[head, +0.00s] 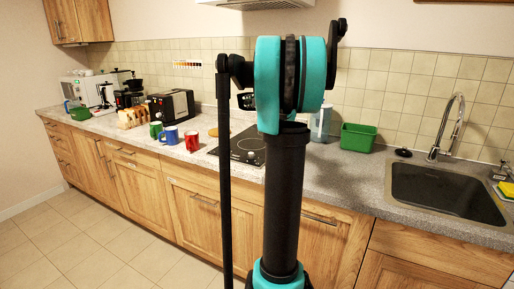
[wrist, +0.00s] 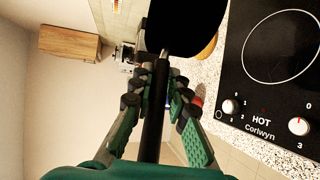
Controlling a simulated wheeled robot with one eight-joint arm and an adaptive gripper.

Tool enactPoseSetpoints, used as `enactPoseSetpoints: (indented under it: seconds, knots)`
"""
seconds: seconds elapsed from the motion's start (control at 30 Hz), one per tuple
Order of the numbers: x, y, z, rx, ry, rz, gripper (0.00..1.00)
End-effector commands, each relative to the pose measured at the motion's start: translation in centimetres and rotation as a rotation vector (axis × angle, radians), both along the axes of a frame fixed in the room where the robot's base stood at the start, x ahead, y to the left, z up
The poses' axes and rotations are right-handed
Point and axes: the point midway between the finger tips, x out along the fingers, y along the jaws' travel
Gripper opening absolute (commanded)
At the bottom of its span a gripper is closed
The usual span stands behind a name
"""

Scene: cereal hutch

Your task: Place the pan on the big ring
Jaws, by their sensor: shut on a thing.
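The black pan (wrist: 185,22) shows at the top of the wrist view, partly cut off by the frame edge. Its straight black handle runs down between the fingers of my gripper (wrist: 162,85), which is shut on it. The black hob (wrist: 238,75) lies to the right of the pan in the wrist view, with one white-outlined ring (wrist: 243,58) and knobs marked on its front strip. In the head view the hob (head: 225,149) is partly hidden behind my arm. I cannot tell which ring is the big one, and the pan is not clearly visible there.
Green (head: 156,130), blue (head: 170,136) and red (head: 191,141) mugs stand on the counter left of the hob. A toaster (head: 171,105) is behind them. A green bin (head: 358,137) and the sink (head: 445,190) are to the right, with clear counter between.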

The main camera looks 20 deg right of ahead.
Motion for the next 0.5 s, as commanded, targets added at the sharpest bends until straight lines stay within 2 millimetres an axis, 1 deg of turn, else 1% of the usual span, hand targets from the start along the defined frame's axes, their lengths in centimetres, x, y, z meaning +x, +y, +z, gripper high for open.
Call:
enactPoseSetpoints:
  seconds: [0.17,0.5]
  knots:
    - [0.0,0.0,-3.4,0.000,0.000,0.000,0.00]
    - [0.0,0.0,-11.2,0.000,0.000,-0.001,0.00]
